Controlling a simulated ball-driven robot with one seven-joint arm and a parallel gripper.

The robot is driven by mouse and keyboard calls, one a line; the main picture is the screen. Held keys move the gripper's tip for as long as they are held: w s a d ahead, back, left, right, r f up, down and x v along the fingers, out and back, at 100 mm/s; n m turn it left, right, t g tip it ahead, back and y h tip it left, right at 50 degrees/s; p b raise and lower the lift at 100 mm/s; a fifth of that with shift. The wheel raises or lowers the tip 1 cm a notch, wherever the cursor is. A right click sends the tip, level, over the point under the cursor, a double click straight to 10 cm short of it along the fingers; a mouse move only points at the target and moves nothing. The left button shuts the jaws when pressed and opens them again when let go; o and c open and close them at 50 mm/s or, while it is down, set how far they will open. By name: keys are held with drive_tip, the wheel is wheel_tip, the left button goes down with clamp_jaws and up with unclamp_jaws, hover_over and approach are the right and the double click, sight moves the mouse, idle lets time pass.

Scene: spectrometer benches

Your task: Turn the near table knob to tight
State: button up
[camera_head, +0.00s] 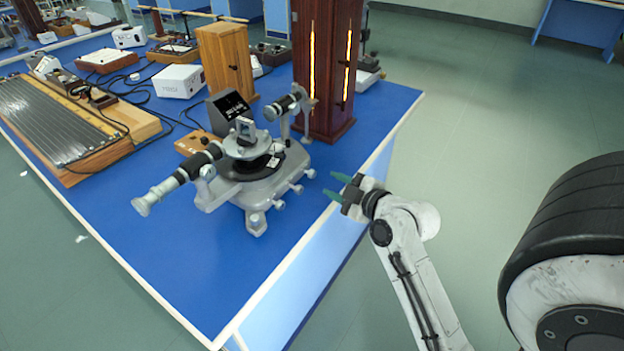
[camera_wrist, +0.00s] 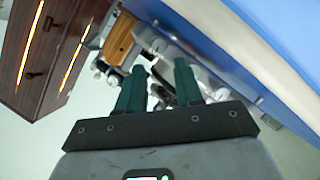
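A grey metal spectrometer (camera_head: 230,190) with black-banded telescope tubes stands on the blue bench. Several small silver knobs stick out of its right side, one of them close to my fingertips (camera_head: 297,188); I cannot tell which is the near table knob or how tight any is. My gripper (camera_head: 336,186) is at the bench's right edge, just right of these knobs, with its two green fingers apart and empty. In the wrist view the open fingers (camera_wrist: 158,75) point toward the spectrometer (camera_wrist: 160,48), which is partly hidden behind them.
A dark red wooden lamp housing (camera_head: 325,75) with glowing slits stands behind the spectrometer. A wooden cabinet (camera_head: 226,60), a white box (camera_head: 180,81) and a ridged wooden board (camera_head: 50,115) are farther left. Blue bench top (camera_head: 170,270) is clear in front. Open floor lies to the right.

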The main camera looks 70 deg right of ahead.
sight(314, 175)
drive_tip(key=x, duration=0.7)
drive_tip(key=shift+w+d+f, duration=0.1)
drive_tip(key=shift+d, duration=0.05)
clamp_jaws()
